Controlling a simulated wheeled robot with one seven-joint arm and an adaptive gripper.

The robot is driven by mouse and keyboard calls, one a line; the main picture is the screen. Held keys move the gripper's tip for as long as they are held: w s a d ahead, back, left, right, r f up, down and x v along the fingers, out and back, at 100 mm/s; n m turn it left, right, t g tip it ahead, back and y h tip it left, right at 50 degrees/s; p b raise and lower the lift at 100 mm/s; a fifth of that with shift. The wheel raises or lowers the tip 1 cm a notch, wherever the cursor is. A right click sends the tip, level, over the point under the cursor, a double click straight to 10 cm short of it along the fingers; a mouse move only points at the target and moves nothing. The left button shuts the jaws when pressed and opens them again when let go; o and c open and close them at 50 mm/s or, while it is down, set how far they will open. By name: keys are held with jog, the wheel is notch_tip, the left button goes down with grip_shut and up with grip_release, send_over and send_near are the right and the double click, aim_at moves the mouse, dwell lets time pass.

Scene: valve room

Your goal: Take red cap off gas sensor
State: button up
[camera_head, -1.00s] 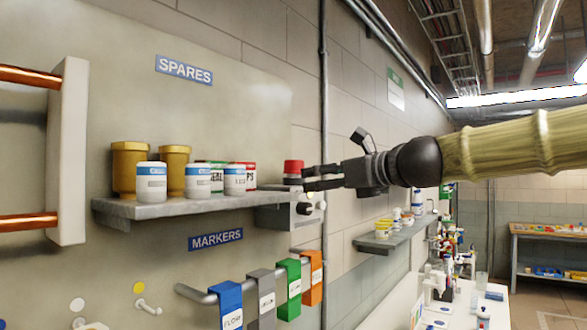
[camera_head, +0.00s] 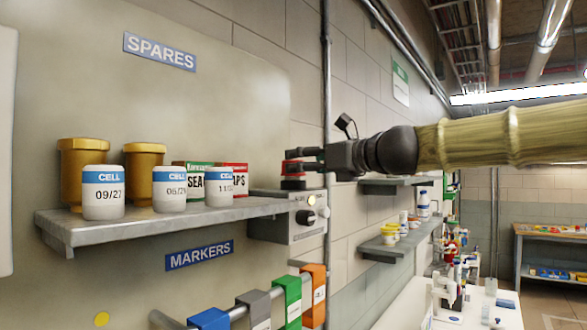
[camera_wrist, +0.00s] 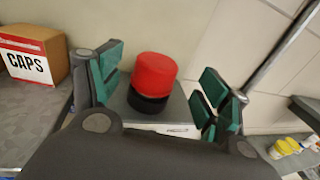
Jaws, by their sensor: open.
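The red cap (camera_wrist: 154,74) sits on a short black base on top of the grey gas sensor box. In the head view the red cap (camera_head: 292,168) is partly hidden by my gripper's fingers, and the gas sensor (camera_head: 290,228) is mounted on the wall at the right end of the shelf. My gripper (camera_head: 300,160) is open at the cap's height. In the wrist view my gripper (camera_wrist: 165,88) has its green-padded fingers on both sides of the cap, with a visible gap on each side.
A shelf (camera_head: 150,226) left of the sensor holds white jars (camera_head: 103,192), gold canisters (camera_head: 83,160) and a caps box (camera_wrist: 32,56). Coloured marker tags (camera_head: 293,297) hang below. A vertical pipe (camera_head: 327,100) runs right of the sensor.

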aim_at(294, 161)
jog(key=shift+w+a+r, duration=0.1)
jog(key=shift+w, duration=0.05)
jog(key=shift+p+x, duration=0.75)
jog(key=shift+x, duration=0.5)
jog(key=shift+w+a+r+p, duration=0.2)
jog(key=shift+w+a+p, duration=0.1)
jog(key=shift+a, duration=0.3)
jog(key=shift+w+a+f, duration=0.15)
jog(key=shift+w+a, duration=0.05)
jog(key=shift+w, duration=0.2)
jog(key=shift+s+d, duration=0.1)
jog(key=shift+s, duration=0.1)
jog(key=shift+c, duration=1.2)
jog(key=c, duration=0.6)
